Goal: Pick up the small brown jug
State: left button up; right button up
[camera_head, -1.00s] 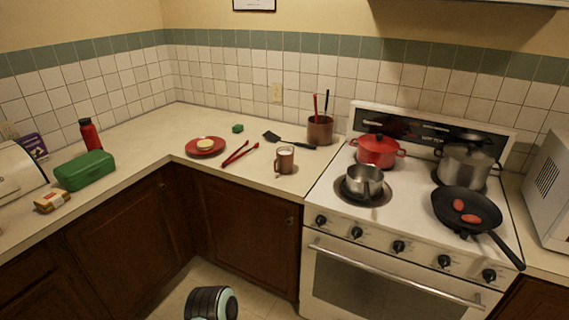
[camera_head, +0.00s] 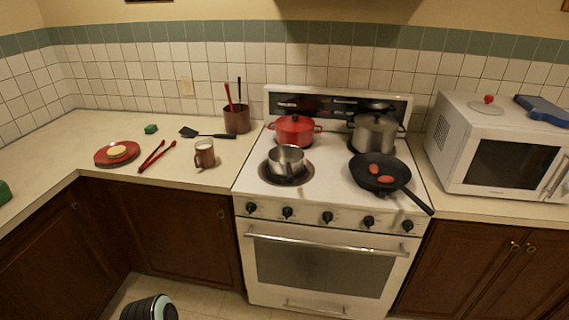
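A small brown mug-like jug (camera_head: 205,153) with a handle on its left side stands upright on the counter, left of the stove. Its inside looks pale. A larger brown crock (camera_head: 237,119) with utensils in it stands behind it, near the wall. Neither of my grippers shows in the head view. A dark, rounded part with a pale teal ring at the bottom left seems to be mine; I cannot tell which part.
Red tongs (camera_head: 152,157), a black spatula (camera_head: 205,134) and a red plate (camera_head: 117,153) lie near the jug. The stove (camera_head: 328,214) holds a red pot (camera_head: 294,130), a saucepan (camera_head: 286,160), a steel pot (camera_head: 375,132) and a black pan (camera_head: 380,178). A microwave (camera_head: 500,148) stands at right.

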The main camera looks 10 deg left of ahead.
aim_at(204, 154)
jog(key=i+j+z, duration=0.25)
jog(key=j, duration=0.45)
jog(key=i+j+z, duration=0.2)
jog(key=j, duration=0.5)
jog(key=j+z, duration=0.25)
jog(key=j, duration=0.45)
